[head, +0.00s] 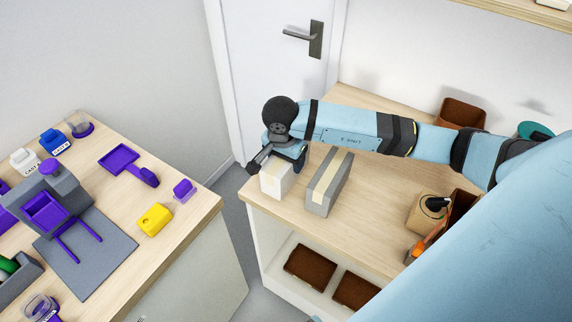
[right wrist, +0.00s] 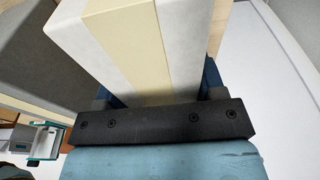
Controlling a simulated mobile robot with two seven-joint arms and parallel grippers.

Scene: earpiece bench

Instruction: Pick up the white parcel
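The white parcel (head: 276,180) with a cream tape band stands on the wooden bench near its left corner. My right gripper (head: 276,162) is at the parcel, reaching it from above and partly covering it in the head view. In the right wrist view the parcel (right wrist: 140,45) fills the space in front of the palm, with a blue finger of the right gripper (right wrist: 157,88) close along each side. I see no clear gap, but cannot tell whether the fingers press on it. My left gripper is not in view.
A grey parcel (head: 328,184) with a tape band stands just right of the white one. Brown bins (head: 310,264) sit on the lower shelf. A separate bench (head: 185,225) with purple and yellow items is at left, across a floor gap. A door (head: 280,70) stands behind.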

